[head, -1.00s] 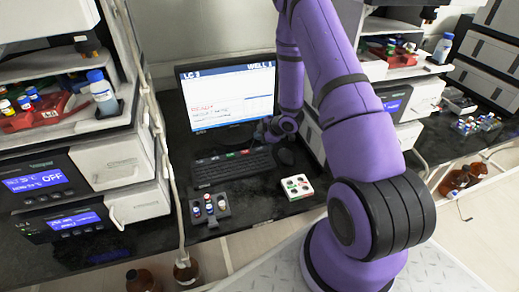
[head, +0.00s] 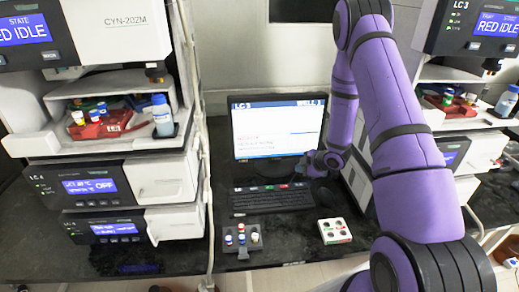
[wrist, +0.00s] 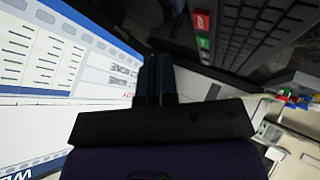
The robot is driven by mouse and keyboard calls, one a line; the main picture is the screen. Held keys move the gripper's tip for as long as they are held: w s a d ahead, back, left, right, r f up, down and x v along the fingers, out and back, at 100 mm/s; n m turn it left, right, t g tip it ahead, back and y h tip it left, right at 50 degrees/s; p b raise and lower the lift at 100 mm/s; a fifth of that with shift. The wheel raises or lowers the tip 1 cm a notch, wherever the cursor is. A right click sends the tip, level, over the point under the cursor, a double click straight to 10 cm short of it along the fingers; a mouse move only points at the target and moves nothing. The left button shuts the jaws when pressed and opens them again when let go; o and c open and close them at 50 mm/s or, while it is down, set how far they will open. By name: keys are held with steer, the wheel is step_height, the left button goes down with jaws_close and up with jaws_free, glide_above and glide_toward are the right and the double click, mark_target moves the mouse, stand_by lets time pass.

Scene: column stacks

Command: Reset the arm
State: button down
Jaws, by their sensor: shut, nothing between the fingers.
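My purple arm reaches down from the top right of the head view to my gripper (head: 312,167), which is by the lower right corner of the monitor, above the right end of the keyboard. In the wrist view the dark fingers (wrist: 154,80) are together with nothing between them. They lie across the view between the monitor screen (wrist: 70,75) and the keyboard (wrist: 260,30). I cannot tell whether the fingertips touch anything.
The monitor (head: 277,135) and keyboard (head: 270,201) stand on a black bench. A dark vial rack (head: 243,253) and a white tray with round wells (head: 334,231) are in front. Instrument stacks (head: 165,178) rise at left and right, with a blue-capped bottle (head: 162,116) on the left one.

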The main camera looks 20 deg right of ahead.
step_height(320, 180, up, 15)
steer(key=w+m+h, duration=0.2)
steer(key=m+h, duration=0.1)
steer(key=h, duration=0.1)
steer(key=s+a+r+m+h, duration=0.1)
steer(key=s+a+r+m, duration=0.15)
steer(key=r, duration=0.55)
steer(key=s+a+r+m+h, duration=0.15)
steer(key=s+r, duration=0.25)
steer(key=r, duration=0.4)
steer(key=s+a+r+m+g, duration=0.1)
steer(key=s+a+r+m, duration=0.1)
steer(key=s, duration=0.7)
steer(key=s+a+r+m+g+y, duration=0.1)
steer(key=s+a+r, duration=0.4)
steer(key=s, duration=0.5)
steer(key=s+a+r+m+g+y, duration=0.1)
steer(key=s+a+r+m, duration=0.3)
steer(key=s, duration=0.6)
steer(key=shift+v, duration=0.8)
steer(key=shift+w+d+y, duration=0.15)
steer(key=shift+y, duration=0.1)
